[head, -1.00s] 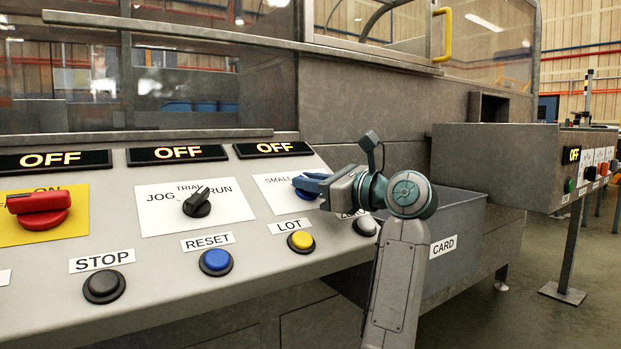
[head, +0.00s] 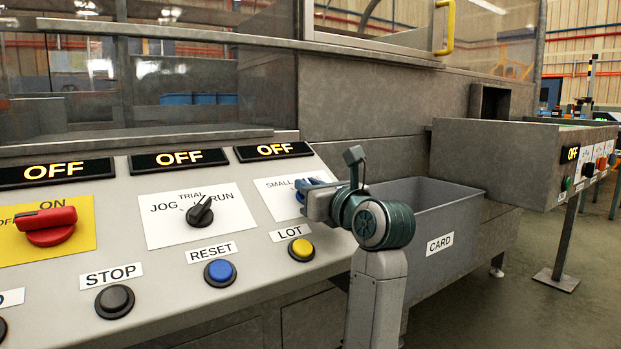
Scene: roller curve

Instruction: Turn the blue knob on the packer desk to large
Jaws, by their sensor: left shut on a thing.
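The blue knob (head: 300,196) sits on a white plate (head: 274,197) at the right end of the packer desk (head: 130,260). Only a little of the knob shows behind my gripper. The word SMALL shows on the plate's left side; the right side of the plate is hidden. My left gripper (head: 309,188) is shut on the blue knob, its arm rising from below. The knob's exact pointing direction is hidden by the jaws. My right gripper is not in view.
A black JOG/TRIAL/RUN knob (head: 200,212) and a red knob (head: 47,226) are to the left. A yellow LOT button (head: 301,250), a blue RESET button (head: 220,272) and a black STOP button (head: 114,301) line the front. A grey CARD bin (head: 440,215) stands right. OFF displays (head: 178,159) run above.

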